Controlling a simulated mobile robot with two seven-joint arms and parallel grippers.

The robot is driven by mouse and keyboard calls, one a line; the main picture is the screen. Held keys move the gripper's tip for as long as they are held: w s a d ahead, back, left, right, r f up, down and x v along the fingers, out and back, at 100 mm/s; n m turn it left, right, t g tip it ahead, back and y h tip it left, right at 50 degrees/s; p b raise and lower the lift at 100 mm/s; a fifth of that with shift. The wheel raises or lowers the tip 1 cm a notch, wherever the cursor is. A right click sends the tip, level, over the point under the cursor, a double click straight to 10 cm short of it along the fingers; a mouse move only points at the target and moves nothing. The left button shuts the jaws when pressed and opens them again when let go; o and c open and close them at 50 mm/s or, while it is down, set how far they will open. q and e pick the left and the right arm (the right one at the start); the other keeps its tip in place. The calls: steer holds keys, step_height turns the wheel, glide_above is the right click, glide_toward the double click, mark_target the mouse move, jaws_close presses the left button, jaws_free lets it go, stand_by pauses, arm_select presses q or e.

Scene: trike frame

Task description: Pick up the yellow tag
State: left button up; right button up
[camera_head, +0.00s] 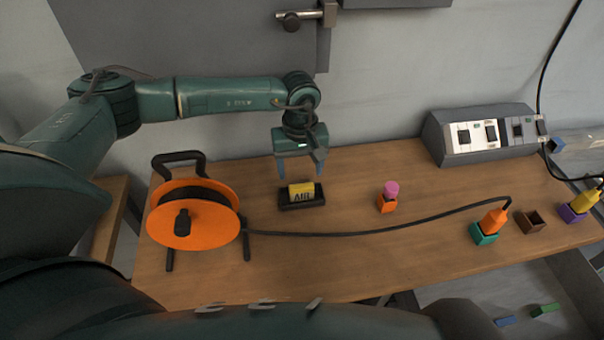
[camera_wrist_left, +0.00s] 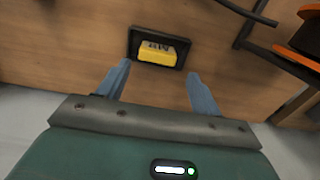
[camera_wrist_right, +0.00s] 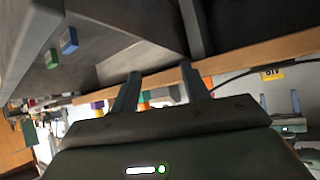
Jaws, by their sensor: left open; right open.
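The yellow tag (camera_head: 301,190) with dark lettering stands in a small black tray (camera_head: 302,204) on the wooden table, right of the orange cable reel. My left gripper (camera_head: 301,173) is open and empty, above and slightly behind the tag, with its fingers pointing down. In the left wrist view the tag (camera_wrist_left: 157,52) lies in its black tray beyond and between the two open fingers (camera_wrist_left: 160,85), not touched. My right gripper (camera_wrist_right: 160,85) shows only in its own wrist view, open and empty, low beside the table edge. The tag (camera_wrist_right: 272,73) appears far off there.
The orange cable reel (camera_head: 193,222) stands left of the tray; its black cable (camera_head: 380,226) runs right across the table. An orange block with a pink knob (camera_head: 389,197), a teal socket (camera_head: 484,234), a brown open box (camera_head: 531,222) and a grey switch panel (camera_head: 487,150) stand farther right.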

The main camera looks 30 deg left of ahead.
mark_target(302, 186)
arm_select(q)
steer(key=shift+w+a, duration=0.15)
steer(key=shift+w, duration=0.1)
steer(key=shift+f, duration=0.25)
steer(key=shift+s+f+p, duration=0.15)
steer(key=shift+f+p, duration=0.25)
steer(key=shift+f, duration=0.4)
steer(key=f, duration=0.2)
steer(key=f+p, duration=0.1)
steer(key=f, duration=0.1)
steer(key=shift+d+f, duration=0.2)
steer(key=shift+f, duration=0.35)
steer(key=c, duration=0.7)
arm_select(e)
steer(key=shift+s+d+r, duration=0.1)
steer(key=shift+r, duration=0.15)
arm_select(q)
steer(key=shift+c, duration=0.2)
